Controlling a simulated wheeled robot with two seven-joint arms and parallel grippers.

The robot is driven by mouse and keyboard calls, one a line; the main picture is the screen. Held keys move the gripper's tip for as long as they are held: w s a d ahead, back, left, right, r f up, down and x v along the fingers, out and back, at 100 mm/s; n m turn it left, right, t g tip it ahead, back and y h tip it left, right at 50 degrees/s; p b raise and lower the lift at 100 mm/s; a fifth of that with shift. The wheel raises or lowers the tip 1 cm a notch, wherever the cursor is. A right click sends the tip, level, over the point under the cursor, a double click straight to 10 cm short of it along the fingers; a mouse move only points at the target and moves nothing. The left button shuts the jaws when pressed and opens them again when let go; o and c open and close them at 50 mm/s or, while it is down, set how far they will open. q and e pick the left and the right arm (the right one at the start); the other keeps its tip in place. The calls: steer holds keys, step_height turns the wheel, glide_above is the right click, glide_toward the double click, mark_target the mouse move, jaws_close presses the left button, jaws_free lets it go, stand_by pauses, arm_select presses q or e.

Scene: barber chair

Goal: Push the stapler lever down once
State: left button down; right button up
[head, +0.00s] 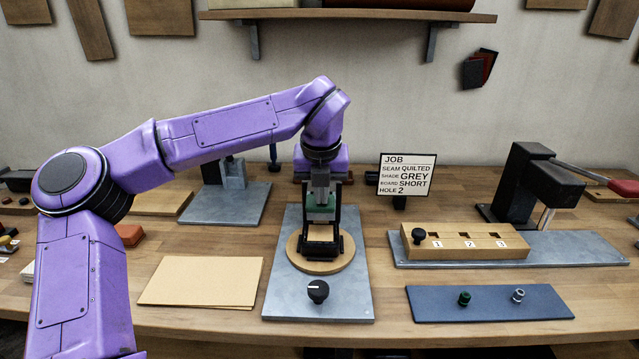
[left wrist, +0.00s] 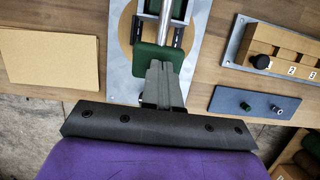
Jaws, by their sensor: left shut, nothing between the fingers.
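The stapler (head: 346,243) stands on a grey metal plate (head: 345,295) in the middle of the bench, with a round wooden disc at its base. Its lever ends in a green pad (head: 320,213); in the left wrist view the green pad (left wrist: 150,59) sits at the end of a silver bar. My left gripper (head: 320,192) points down over the lever, shut and empty. In the left wrist view its grey fingertips (left wrist: 158,66) overlap the green pad. I cannot tell whether they touch it. The arm hides part of the stapler. My right gripper is not in view.
A black knob (head: 318,291) is on the plate's front. Tan sheets (head: 202,281) lie at left. A job card (head: 407,174) stands behind. At right are a numbered wooden block (head: 465,242), a blue mat (head: 488,303) and a red-handled press (head: 540,185).

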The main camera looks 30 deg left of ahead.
arm_select(q)
steer(key=shift+s+f+g, duration=0.15)
steer(key=shift+f+g, duration=0.15)
steer(key=shift+f, duration=0.3)
steer(key=shift+r+p, duration=0.25)
steer(key=shift+p, duration=0.05)
steer(key=p+v, duration=0.2)
steer(key=v, duration=0.1)
steer(key=p+v, duration=0.1)
steer(key=v, duration=0.1)
steer(key=shift+w+a+r, duration=0.15)
steer(key=shift+w, duration=0.1)
steer(key=v, duration=0.9)
steer(key=shift+r+b, duration=0.2)
steer(key=shift+b, duration=0.2)
